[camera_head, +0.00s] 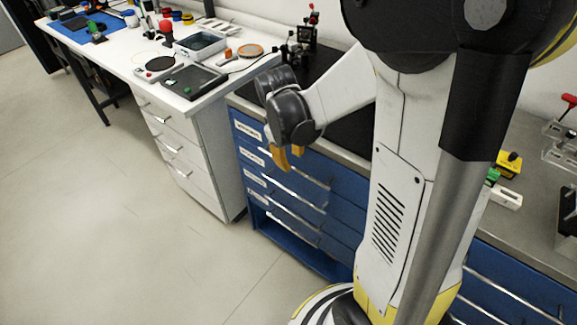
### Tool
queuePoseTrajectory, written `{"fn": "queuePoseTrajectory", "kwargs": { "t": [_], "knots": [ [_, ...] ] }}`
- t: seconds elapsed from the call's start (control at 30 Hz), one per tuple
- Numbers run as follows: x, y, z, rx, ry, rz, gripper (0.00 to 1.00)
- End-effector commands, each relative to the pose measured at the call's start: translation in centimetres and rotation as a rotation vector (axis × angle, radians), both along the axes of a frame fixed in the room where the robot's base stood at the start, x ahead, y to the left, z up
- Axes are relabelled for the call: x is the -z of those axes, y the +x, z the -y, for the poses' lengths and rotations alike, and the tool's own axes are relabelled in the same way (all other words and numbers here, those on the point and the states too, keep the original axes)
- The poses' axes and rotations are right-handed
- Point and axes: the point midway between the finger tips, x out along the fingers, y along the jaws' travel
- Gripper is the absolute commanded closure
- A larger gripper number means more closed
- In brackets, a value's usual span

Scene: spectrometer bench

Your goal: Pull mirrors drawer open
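A blue drawer cabinet (342,213) stands under the dark-topped bench, with several stacked drawers, each with a long metal bar handle. White labels (252,157) sit at the left of the drawer fronts; their words are too small to read, so I cannot tell which one is the mirrors drawer. The drawers look shut. My gripper (287,157) points down in front of the upper drawers, its orange fingers a little apart with nothing visible between them. It overlaps the left part of the top drawer and its handle (318,180); I cannot tell whether it touches it.
A white drawer unit (183,150) under a white table (130,45) stands to the left, with a tray, a scale and small items on top. My arm hides the cabinet's right part. More blue drawers (520,290) show at lower right. The floor (120,220) in front is clear.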

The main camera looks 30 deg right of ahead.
Motion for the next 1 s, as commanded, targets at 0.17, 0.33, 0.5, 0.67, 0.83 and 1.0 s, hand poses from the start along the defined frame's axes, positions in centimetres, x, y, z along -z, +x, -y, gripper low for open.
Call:
{"fn": "queuePoseTrajectory", "kwargs": {
  "t": [0.17, 0.33, 0.5, 0.67, 0.83, 1.0],
  "knots": [
    [2.9, 0.2, 0.5, 0.0, 0.0, 0.0, 0.68],
    [3.7, 0.2, 0.7, -0.001, 0.0, 0.001, 0.68],
    [3.7, 0.2, 0.7, -0.001, 0.0, 0.001, 0.68],
    [3.6, 0.2, 0.7, 0.0, 0.0, 0.001, 0.9],
    [3.6, 0.3, 0.7, 0.0, 0.0, 0.001, 1.0],
    [3.7, 0.2, 0.6, 0.0, 0.0, 0.0, 1.0]
  ]
}}
